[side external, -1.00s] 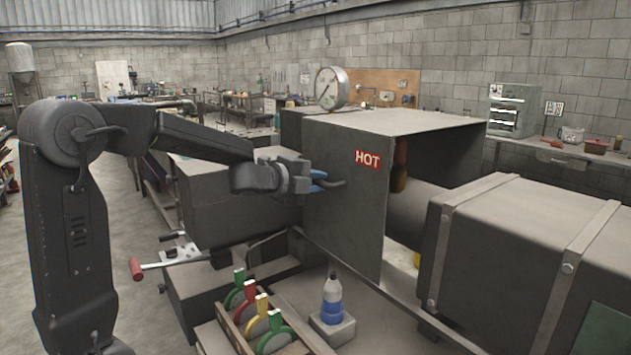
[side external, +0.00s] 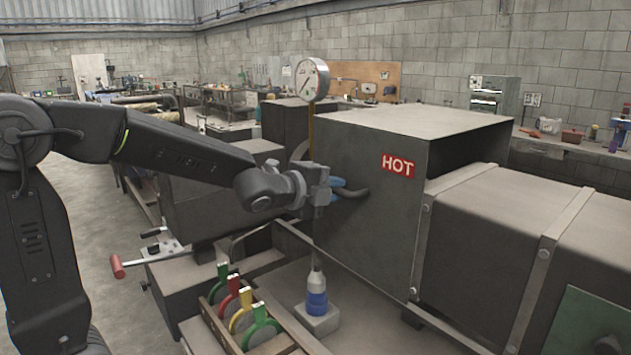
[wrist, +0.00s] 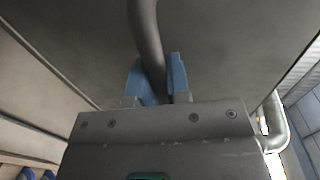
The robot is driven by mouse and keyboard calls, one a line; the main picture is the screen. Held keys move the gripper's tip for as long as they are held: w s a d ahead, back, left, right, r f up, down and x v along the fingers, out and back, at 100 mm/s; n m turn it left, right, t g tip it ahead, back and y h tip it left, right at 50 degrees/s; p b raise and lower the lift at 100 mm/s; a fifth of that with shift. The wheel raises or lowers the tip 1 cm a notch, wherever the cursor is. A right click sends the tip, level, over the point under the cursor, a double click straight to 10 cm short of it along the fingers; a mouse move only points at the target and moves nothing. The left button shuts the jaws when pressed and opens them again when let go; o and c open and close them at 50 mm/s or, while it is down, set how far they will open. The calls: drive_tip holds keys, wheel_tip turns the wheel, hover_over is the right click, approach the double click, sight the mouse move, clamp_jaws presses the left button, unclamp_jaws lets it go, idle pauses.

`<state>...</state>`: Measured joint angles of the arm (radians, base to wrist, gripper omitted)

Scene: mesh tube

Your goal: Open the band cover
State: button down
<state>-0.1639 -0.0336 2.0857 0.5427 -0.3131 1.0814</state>
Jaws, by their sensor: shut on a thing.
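The band cover (side external: 375,150) is a big dark box with a red HOT label (side external: 397,165) on its side. It stands against the right-hand housing (side external: 490,240), with a gap at its left. My gripper (side external: 338,186) is shut on the cover's dark handle (side external: 358,193), its blue fingertips on either side of the bar. The wrist view shows the handle (wrist: 148,40) running down between the blue fingertips of my gripper (wrist: 156,84), close to the cover's side wall. What lies inside the cover is hidden.
A round gauge (side external: 312,78) stands near the gap. Below my gripper are a blue-and-white bottle (side external: 316,288) on a block and a rack of coloured round-ended tools (side external: 240,308). A red-handled lever (side external: 117,267) juts out at left.

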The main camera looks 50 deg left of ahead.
sight(394, 208)
drive_tip(key=d, duration=1.2)
drive_tip(key=shift+d, duration=0.25)
drive_tip(key=c, duration=1.1)
unclamp_jaws()
drive_tip(key=shift+s, duration=0.1)
drive_tip(key=v, duration=1.3)
drive_tip(key=shift+s, duration=0.35)
